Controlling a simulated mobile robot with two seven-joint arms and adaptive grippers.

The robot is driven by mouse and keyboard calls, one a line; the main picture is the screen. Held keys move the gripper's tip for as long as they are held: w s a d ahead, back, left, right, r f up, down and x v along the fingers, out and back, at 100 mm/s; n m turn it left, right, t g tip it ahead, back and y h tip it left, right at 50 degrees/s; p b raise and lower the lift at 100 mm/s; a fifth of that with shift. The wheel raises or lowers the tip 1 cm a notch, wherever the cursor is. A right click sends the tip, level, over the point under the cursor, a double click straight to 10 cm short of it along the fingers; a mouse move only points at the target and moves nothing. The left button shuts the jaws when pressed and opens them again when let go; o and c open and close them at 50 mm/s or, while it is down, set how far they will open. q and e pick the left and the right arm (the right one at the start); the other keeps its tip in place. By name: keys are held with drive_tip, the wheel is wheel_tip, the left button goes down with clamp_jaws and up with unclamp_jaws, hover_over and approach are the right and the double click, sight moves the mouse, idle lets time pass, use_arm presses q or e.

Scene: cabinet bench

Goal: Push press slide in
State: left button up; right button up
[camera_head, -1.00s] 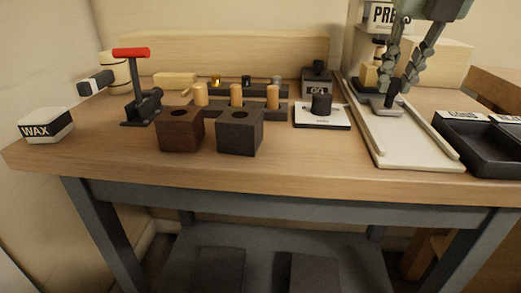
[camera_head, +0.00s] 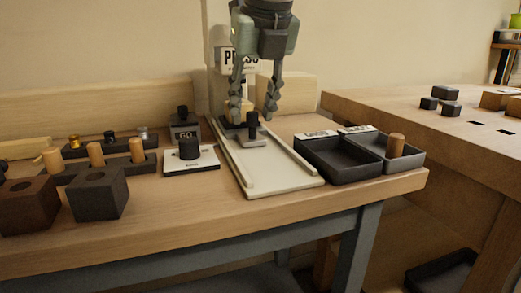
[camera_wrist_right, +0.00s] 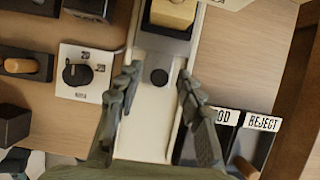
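My right gripper (camera_head: 254,112) is open, with one finger on either side of the knob and a gap to each. My left gripper is not in view.
A white dial plate (camera_head: 191,160) stands left of the track. Two dark trays (camera_head: 338,172) stand to its right, one with a wooden peg (camera_head: 396,146). The near part of the track is clear. Dark blocks (camera_head: 98,197) and a peg rack (camera_head: 110,162) are at left.

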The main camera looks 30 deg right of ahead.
drive_tip(key=p+v, duration=0.3)
drive_tip(key=v, duration=0.3)
drive_tip(key=shift+s+r, duration=0.2)
drive_tip(key=shift+r, duration=0.1)
drive_tip(key=shift+a, duration=0.1)
idle(0.4)
